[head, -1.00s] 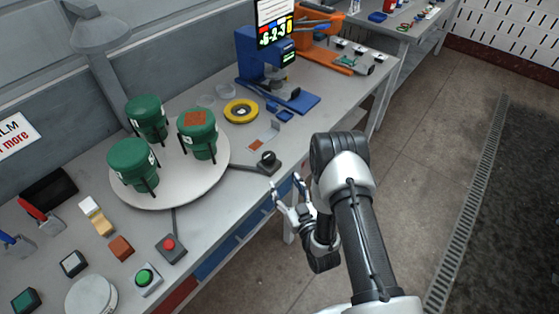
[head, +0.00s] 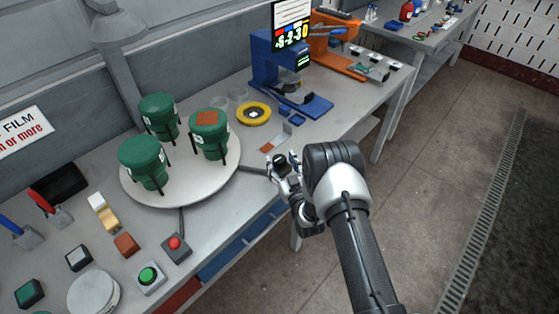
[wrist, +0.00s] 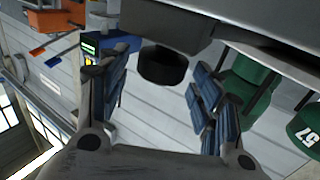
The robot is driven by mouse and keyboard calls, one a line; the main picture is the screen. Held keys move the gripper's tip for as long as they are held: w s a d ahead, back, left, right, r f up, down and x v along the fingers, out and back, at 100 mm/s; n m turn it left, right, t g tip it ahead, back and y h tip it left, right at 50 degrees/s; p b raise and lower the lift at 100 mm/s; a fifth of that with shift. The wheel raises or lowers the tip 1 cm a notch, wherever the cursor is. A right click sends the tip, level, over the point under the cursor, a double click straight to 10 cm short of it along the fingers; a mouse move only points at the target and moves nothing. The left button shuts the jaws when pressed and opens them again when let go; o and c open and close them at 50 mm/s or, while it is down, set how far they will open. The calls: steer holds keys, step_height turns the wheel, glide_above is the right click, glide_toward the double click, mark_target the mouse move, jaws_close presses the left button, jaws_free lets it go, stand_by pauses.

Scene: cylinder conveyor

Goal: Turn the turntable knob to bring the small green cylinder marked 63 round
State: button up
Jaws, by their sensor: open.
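Three green cylinders stand on a round pale turntable (head: 190,194) in the head view: one at the back (head: 159,110), one at the front left (head: 143,160) and one at the right (head: 209,138) with a brown patch on top. Their markings are too small to read there. In the wrist view one green cylinder (wrist: 300,135) at the right edge shows 57. I cannot tell which is 63. My gripper (head: 280,168) is open at the black turntable knob (head: 281,158). In the wrist view the knob (wrist: 163,67) lies between the two spread fingers; contact is not clear.
A red button (head: 175,243) and a green button (head: 149,275) sit on the bench in front of the turntable. A yellow ring (head: 253,113) and a blue press (head: 275,65) stand behind the knob. Open floor lies to the right.

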steer(key=shift+x, duration=1.1)
steer(key=shift+c, duration=0.5)
steer(key=c, duration=0.9)
steer(key=shift+b, duration=0.3)
